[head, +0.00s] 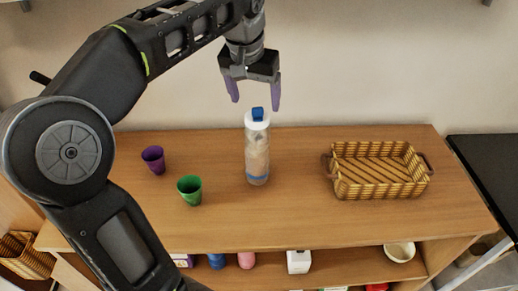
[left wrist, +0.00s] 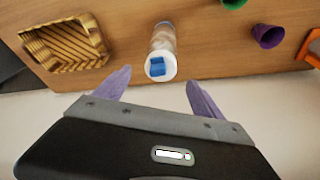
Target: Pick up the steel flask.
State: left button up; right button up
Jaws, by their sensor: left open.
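A tall bottle (head: 257,155) with a pale, see-through-looking body, white top and blue cap stands upright on the wooden cabinet top. It is the only flask-like thing in view; I cannot tell that it is steel. My left gripper (head: 255,99) is open and empty, its purple fingers pointing down just above and around the cap's position in the head view. In the left wrist view the bottle (left wrist: 161,50) shows beyond the open fingertips (left wrist: 158,80), roughly centred between them and apart from them. My right gripper is not in view.
A purple cup (head: 153,159) and a green cup (head: 190,190) stand left of the bottle. A woven basket (head: 381,172) sits to the right. The cabinet top (head: 300,220) is bare around the bottle. A lower shelf holds a white bowl (head: 399,251) and small items.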

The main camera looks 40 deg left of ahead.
aim_at(257, 115)
pick_arm(q)
jog(key=shift+x, duration=0.95)
jog(key=shift+f, duration=0.1)
jog(key=p+x, duration=0.1)
jog(key=x, duration=0.4)
jog(key=shift+w+a, duration=0.1)
jog(key=shift+c, duration=0.3)
grip_shut()
dwell(0.3)
